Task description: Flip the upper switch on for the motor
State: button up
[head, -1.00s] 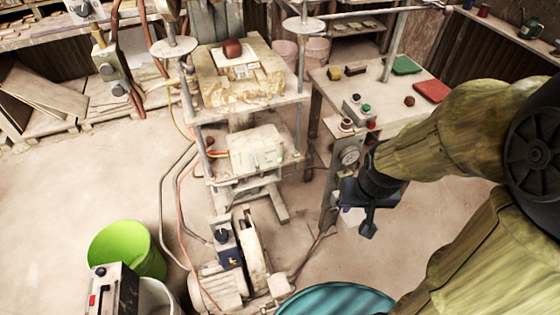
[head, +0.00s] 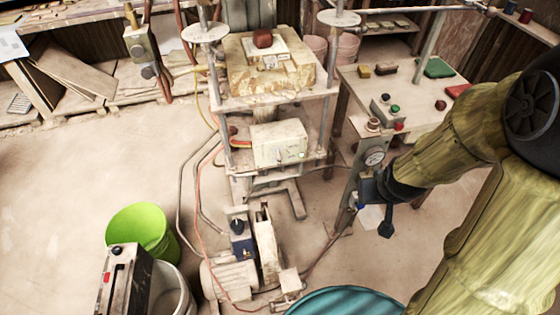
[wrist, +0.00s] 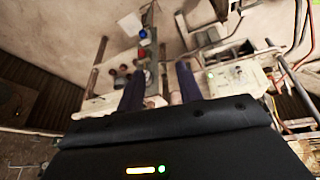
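My gripper (head: 384,212) is beside the gauge post (head: 345,200) at the right of the press in the head view. In the wrist view its two dark fingers (wrist: 160,76) are apart, with nothing held between them. The motor (head: 228,278) is on the floor below the press. A blue box with a black knob (head: 238,228) is beside it, well left of my gripper. Small blue (wrist: 143,34) and red (wrist: 141,52) parts show beyond the fingers in the wrist view. I cannot tell which control is the upper switch or its position.
A pressure gauge (head: 374,157) is on the post. A green bucket (head: 138,228) and a box with a red switch (head: 110,280) are at left. A teal round top (head: 345,303) is at the front.

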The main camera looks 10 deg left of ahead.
aim_at(280, 158)
jog(key=w+a+f+n+t+y+b, duration=0.3)
jog(key=w+a+f+n+t, duration=0.15)
jog(key=w+a+f, duration=0.4)
jog(key=s+a+f+n+t+y+b, duration=0.2)
jog(key=s+a+f+t+y+b, duration=0.1)
jog(key=a, duration=0.6)
notch_tip(280, 158, down, 4)
jog(key=t+y+b, duration=0.1)
jog(key=t+y, duration=0.1)
jog(key=t, duration=0.1)
jog(key=shift+a+y, duration=0.35)
jog(key=shift+y, duration=0.05)
jog(key=shift+f+b, duration=0.2)
jog(key=shift+b, duration=0.1)
jog(key=b+x, duration=0.2)
jog(key=b, duration=0.4)
jog(key=shift+w+a, duration=0.1)
jog(key=shift+w, duration=0.1)
jog(key=shift+w+a+b, duration=0.1)
jog(key=shift+b, duration=0.95)
jog(key=x, duration=0.9)
jog(key=p+x, duration=0.1)
jog(key=x, duration=0.4)
jog(key=shift+w+a+r, duration=0.15)
jog(key=shift+w+r, duration=0.1)
jog(key=shift+r, duration=0.05)
